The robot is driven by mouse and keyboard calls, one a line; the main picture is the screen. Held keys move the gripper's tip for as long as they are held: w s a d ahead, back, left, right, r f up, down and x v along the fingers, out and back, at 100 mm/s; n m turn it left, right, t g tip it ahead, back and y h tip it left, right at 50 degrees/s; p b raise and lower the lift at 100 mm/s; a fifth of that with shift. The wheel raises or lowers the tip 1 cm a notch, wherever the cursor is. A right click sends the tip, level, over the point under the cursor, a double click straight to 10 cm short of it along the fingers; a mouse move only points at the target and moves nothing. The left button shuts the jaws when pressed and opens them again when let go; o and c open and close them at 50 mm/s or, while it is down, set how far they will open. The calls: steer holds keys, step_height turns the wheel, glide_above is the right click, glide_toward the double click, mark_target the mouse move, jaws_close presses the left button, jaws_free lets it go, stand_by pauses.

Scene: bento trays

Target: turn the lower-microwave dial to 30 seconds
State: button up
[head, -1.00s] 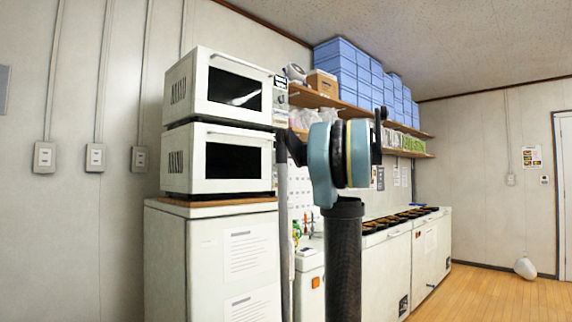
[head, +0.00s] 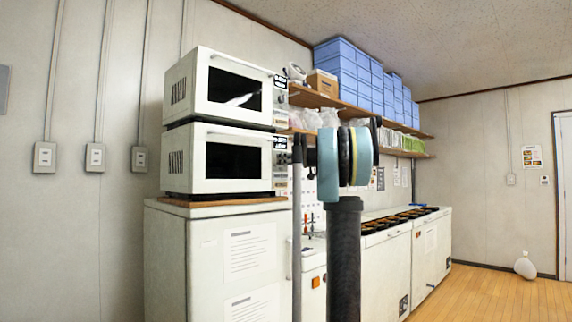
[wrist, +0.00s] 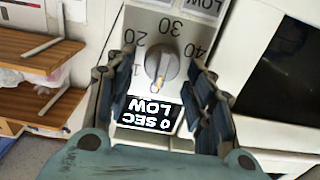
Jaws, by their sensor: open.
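The lower microwave (head: 232,188) is white with a dark door window, stacked under a similar one. Its control panel is at the right edge, beside my gripper (head: 298,150). In the wrist view a round grey dial (wrist: 163,62) sits on a pale panel with 20, 30 and 40 printed around it. A yellowish mark is on the dial's lower edge, toward a black label (wrist: 150,113) with upside-down "0 SEC" and "LOW". My gripper (wrist: 164,75) is open, one finger on each side of the dial. I cannot tell whether either finger touches it.
The upper microwave (head: 227,86) stands directly above. Both rest on a white cabinet (head: 200,265) with a wooden top. Wooden shelves (head: 312,98) with bags and blue boxes (head: 345,65) are behind my arm. A dark microwave window (wrist: 285,75) lies right of the dial.

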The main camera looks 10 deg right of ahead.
steer(key=c, duration=1)
steer(key=shift+o, duration=0.2)
